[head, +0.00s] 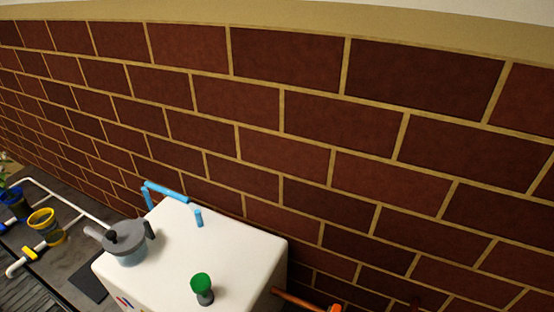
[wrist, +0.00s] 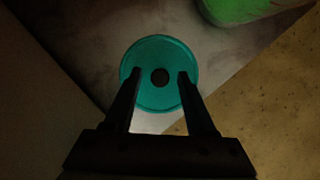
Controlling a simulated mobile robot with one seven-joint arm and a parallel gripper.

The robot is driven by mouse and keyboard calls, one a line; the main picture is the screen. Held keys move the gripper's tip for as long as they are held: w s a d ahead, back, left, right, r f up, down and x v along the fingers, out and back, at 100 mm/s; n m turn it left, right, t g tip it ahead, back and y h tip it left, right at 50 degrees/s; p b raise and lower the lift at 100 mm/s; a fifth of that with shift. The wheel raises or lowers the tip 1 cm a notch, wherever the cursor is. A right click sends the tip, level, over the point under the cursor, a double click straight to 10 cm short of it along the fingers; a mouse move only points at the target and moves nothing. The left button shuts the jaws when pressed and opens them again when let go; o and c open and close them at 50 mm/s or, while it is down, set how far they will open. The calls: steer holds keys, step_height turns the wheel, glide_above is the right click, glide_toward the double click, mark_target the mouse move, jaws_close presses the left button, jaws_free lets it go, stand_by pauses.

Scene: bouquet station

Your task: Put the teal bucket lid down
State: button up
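The teal bucket lid (wrist: 159,50), round with a dark knob (wrist: 159,77) at its centre, is in the middle of the wrist view. It is seen from above against a grey surface. My gripper (wrist: 159,76) is open above it, one finger on each side of the knob. A gap shows between the knob and each finger. Whether the lid rests flat on the surface or on something else is hard to tell. Neither the lid nor my gripper shows in the head view.
A green rounded object (wrist: 240,8) lies at the top of the wrist view. In the head view, a white cabinet (head: 160,265) by the brick wall holds a grey lidded pot (head: 125,242), a green-topped item (head: 202,288) and a blue pipe (head: 168,191). A yellow bucket (head: 45,225) stands left.

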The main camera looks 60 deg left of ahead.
steer(key=p+v, duration=0.8)
steer(key=v, duration=0.4)
stand_by(0.6)
